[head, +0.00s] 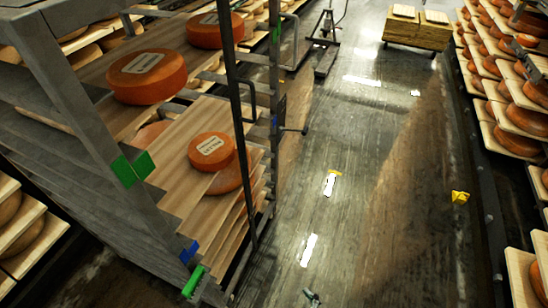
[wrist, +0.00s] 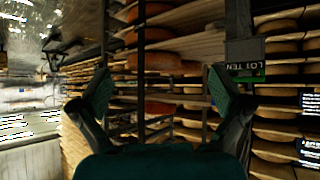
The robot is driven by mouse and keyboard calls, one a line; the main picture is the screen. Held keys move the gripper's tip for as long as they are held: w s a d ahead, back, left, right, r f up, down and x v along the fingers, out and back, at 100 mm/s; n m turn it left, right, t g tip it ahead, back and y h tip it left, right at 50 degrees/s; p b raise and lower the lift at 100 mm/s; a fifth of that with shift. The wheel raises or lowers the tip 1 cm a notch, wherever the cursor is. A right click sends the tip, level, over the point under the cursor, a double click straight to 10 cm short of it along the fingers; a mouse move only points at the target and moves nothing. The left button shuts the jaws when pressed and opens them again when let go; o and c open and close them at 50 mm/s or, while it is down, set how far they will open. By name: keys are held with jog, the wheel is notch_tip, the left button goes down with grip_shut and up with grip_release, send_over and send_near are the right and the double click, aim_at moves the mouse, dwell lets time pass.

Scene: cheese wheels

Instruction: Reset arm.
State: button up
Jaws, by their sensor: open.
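My gripper (wrist: 160,95) shows in the wrist view with its two dark green fingers spread wide apart. It is open and nothing is between the fingers. Behind the gap, some way off, are racks with orange cheese wheels on boards. In the head view a small grey-green part (head: 312,298) shows at the bottom edge; I cannot tell what it is. The rest of my arm is not clearly visible in the head view.
A metal rack (head: 95,120) with orange cheese wheels (head: 147,76) on wooden boards stands at the left. A smaller labelled wheel (head: 212,151) lies on a lower board. Cheese shelves (head: 500,130) line the right. A yellow object (head: 460,197) lies on the floor. The middle aisle is mostly clear.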

jog(key=s+d+r+m+t+h, duration=0.2)
jog(key=s+d+r, duration=0.4)
jog(key=s, duration=0.3)
jog(key=s+d+r+m+t+h, duration=0.2)
jog(key=s+d+r+m+t, duration=0.2)
jog(key=s+d+r, duration=0.3)
jog(key=shift+s+d+r+h, duration=0.15)
jog(key=shift+s+d+h, duration=0.25)
jog(key=shift+s+d, duration=0.45)
jog(key=shift+a, duration=0.1)
